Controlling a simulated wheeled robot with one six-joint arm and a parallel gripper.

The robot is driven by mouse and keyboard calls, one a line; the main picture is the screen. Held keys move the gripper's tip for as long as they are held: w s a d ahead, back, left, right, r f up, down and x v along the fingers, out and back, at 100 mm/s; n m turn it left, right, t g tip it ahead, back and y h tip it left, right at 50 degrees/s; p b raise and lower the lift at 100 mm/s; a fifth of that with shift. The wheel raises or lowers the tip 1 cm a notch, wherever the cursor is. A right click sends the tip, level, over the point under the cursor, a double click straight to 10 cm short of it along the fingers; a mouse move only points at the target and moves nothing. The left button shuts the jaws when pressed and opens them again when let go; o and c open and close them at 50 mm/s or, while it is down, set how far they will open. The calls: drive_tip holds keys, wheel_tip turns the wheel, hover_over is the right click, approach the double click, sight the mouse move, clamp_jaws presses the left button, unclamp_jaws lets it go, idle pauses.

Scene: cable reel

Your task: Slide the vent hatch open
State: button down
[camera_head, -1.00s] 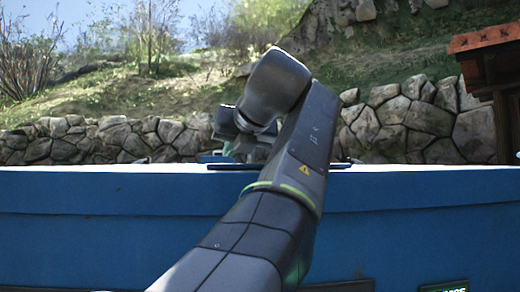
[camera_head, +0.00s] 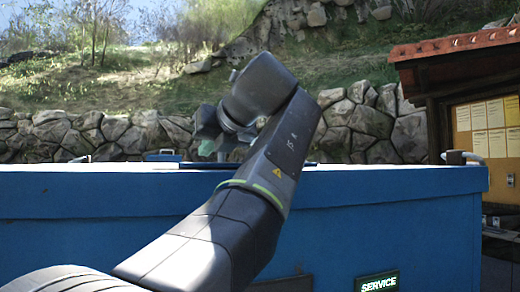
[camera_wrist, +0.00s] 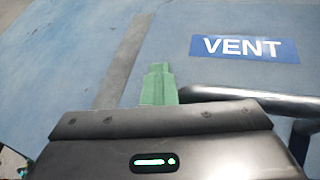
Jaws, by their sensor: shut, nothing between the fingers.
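In the wrist view, the blue vent panel (camera_wrist: 225,75) carries a blue label (camera_wrist: 243,47) reading VENT. A dark bar handle (camera_wrist: 245,92) runs right from beside my fingertips and bends down near the right edge. My gripper (camera_wrist: 158,80) has its green fingers shut and empty, just left of the handle's near end; I cannot tell whether they touch it. In the head view, my gripper (camera_head: 210,148) is over the top of the large blue box (camera_head: 400,215). The hatch outline is not clear there.
A grey strip (camera_wrist: 125,60) crosses the blue surface left of my fingers. A dark flat piece (camera_head: 190,165) lies along the box top. A SERVICE sign (camera_head: 378,282) is on the front. A roofed notice board (camera_head: 485,125) stands right.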

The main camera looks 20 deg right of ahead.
drive_tip(key=shift+d, duration=9.45)
drive_tip(key=shift+a+r, duration=0.55)
drive_tip(key=shift+r, duration=0.2)
drive_tip(key=shift+a+r, duration=0.5)
drive_tip(key=shift+r, duration=0.25)
drive_tip(key=shift+s, duration=0.1)
drive_tip(key=s+r, duration=0.2)
drive_tip(key=s, duration=0.9)
drive_tip(key=shift+s, duration=0.4)
drive_tip(key=w, duration=0.4)
drive_tip(key=w+f, duration=0.1)
drive_tip(key=w, duration=0.3)
drive_tip(key=w+f, duration=0.1)
drive_tip(key=w, duration=0.3)
